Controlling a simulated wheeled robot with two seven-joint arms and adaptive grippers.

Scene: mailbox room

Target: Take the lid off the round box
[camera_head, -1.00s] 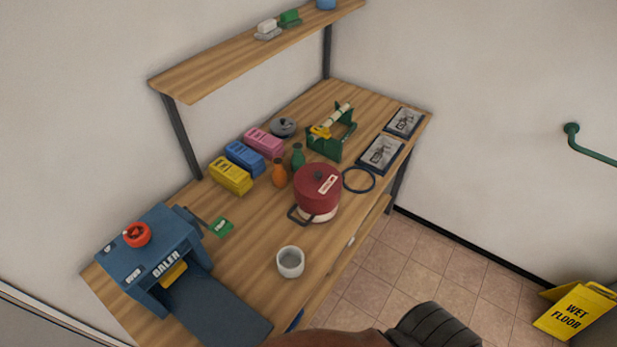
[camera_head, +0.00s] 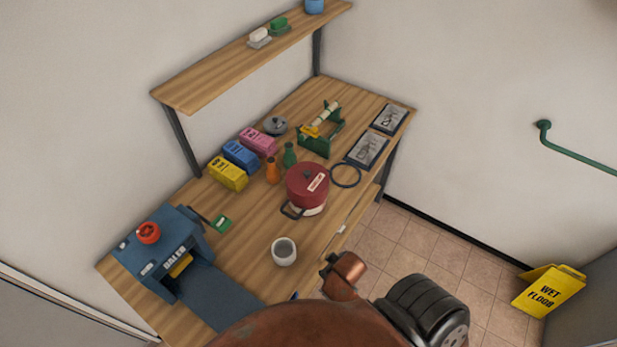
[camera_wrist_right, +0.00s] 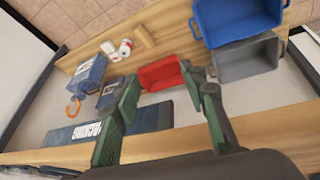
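The round box (camera_head: 306,198) is dark red, with a domed lid (camera_head: 308,178) seated on top. It has a small knob and a white label, a pale band near its base, and a dark loop at its lower left. It stands on the wooden bench in the head view. Neither gripper shows in the head view, so none is seen touching the box. In the right wrist view my right gripper (camera_wrist_right: 165,85) is open, its green-grey fingers spread with nothing held. It faces a different surface with bins, and the round box is not seen there.
Near the box are a dark ring (camera_head: 345,175), a white cup (camera_head: 284,251), an orange bottle (camera_head: 272,171) and a green bottle (camera_head: 290,155). The blue baler (camera_head: 166,252) stands front left. The wrist view shows red (camera_wrist_right: 160,74), grey (camera_wrist_right: 245,60) and blue (camera_wrist_right: 238,18) bins.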

